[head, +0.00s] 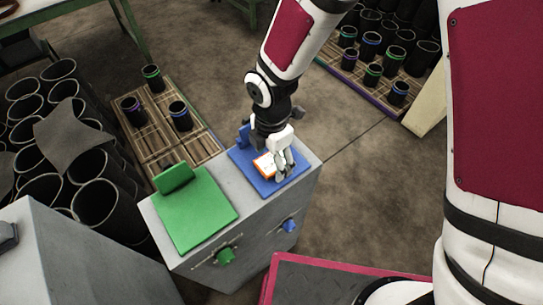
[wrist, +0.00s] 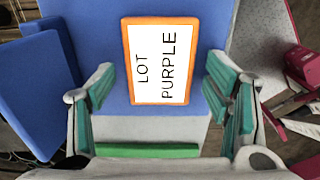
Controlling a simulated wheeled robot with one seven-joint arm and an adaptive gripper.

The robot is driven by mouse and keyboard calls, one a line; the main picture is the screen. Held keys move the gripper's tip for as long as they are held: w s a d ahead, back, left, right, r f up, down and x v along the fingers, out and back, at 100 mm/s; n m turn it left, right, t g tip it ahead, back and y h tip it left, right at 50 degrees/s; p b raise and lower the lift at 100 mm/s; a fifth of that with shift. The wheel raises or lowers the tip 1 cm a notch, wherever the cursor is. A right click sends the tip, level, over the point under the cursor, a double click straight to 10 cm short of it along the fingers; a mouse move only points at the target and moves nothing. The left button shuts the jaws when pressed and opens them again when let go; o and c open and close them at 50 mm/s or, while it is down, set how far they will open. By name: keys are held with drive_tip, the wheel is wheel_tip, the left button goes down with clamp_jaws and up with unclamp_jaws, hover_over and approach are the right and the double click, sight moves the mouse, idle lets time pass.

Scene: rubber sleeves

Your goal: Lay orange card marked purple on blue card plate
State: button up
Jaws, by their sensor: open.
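The orange card marked "LOT PURPLE" (wrist: 159,62) lies flat on the blue card plate (wrist: 90,22), between and just beyond my open fingertips. In the head view the card (head: 264,165) shows partly behind my gripper, on the blue plate (head: 283,187) on top of the grey cabinet. My gripper (head: 282,170) is low over the plate; in the wrist view its green-padded fingers (wrist: 165,95) stand apart on both sides of the card, with no visible contact.
A green plate (head: 195,212) with an upright tab lies left on the same cabinet (head: 290,215). Pallets (head: 153,150) with banded black sleeves stand behind on the floor. Large black tubes (head: 98,203) fill the left side. A second grey cabinet (head: 80,260) stands front left.

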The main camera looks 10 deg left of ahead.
sight(272, 162)
wheel_tip(272, 162, up, 12)
drive_tip(key=w+d+r+m+t, duration=0.1)
drive_tip(key=d+r+m, duration=0.4)
drive_tip(key=d+r, duration=0.1)
drive_tip(key=s+d+r+m+t, duration=0.2)
drive_tip(key=s+d+r+m, duration=0.3)
drive_tip(key=d+m, duration=0.5)
drive_tip(key=s+d+r+m+t, duration=0.2)
drive_tip(key=s+d+r+m, duration=0.4)
drive_tip(key=d+m, duration=0.4)
drive_tip(key=shift+d+r+m+b, duration=0.35)
drive_tip(key=shift+r+m, duration=0.15)
drive_tip(key=shift+m, duration=0.8)
